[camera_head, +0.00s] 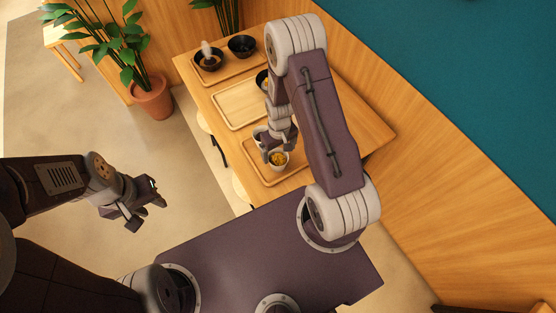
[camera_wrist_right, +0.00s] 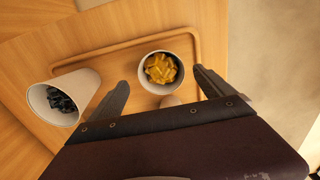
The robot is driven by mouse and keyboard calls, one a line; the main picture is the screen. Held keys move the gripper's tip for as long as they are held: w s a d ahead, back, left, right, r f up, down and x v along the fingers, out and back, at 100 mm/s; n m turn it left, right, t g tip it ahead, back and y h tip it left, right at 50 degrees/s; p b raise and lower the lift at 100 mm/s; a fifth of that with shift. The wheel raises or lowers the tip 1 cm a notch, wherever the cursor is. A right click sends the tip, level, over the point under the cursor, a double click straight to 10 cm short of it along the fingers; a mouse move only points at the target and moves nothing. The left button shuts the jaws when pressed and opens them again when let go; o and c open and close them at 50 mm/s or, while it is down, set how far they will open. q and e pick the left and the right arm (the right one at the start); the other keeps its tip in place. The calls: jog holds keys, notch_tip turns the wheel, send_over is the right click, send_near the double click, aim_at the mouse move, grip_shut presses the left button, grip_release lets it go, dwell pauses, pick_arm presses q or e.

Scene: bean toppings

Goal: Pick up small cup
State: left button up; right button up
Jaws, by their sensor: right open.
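A small white cup with yellow pieces in it stands on the near wooden tray, in the head view (camera_head: 279,167) and in the right wrist view (camera_wrist_right: 146,83). A second white cup (camera_wrist_right: 85,86) with dark pieces in it is at the left in the right wrist view. My right gripper (camera_wrist_right: 161,77) is open, with its fingers apart on either side of the yellow-filled cup in that view; I cannot tell whether they touch it. In the head view my right gripper (camera_head: 271,150) is just above this cup. My left gripper (camera_head: 148,214) is open and empty, away from the table.
The near tray (camera_head: 296,172) has a raised rim. Another tray (camera_head: 238,105) lies in the middle of the table, and a far tray (camera_head: 219,71) bears dark bowls (camera_head: 242,45). A potted plant (camera_head: 152,100) stands on the floor beyond the table.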

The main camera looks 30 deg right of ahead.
aim_at(278, 161)
notch_tip(278, 161, down, 3)
jog(key=shift+s+r, duration=0.1)
jog(key=shift+r, duration=0.05)
jog(key=shift+f, duration=0.4)
notch_tip(278, 161, down, 5)
jog(key=shift+a+f+p, duration=0.1)
jog(key=shift+p, duration=0.25)
jog(key=c, duration=1.6)
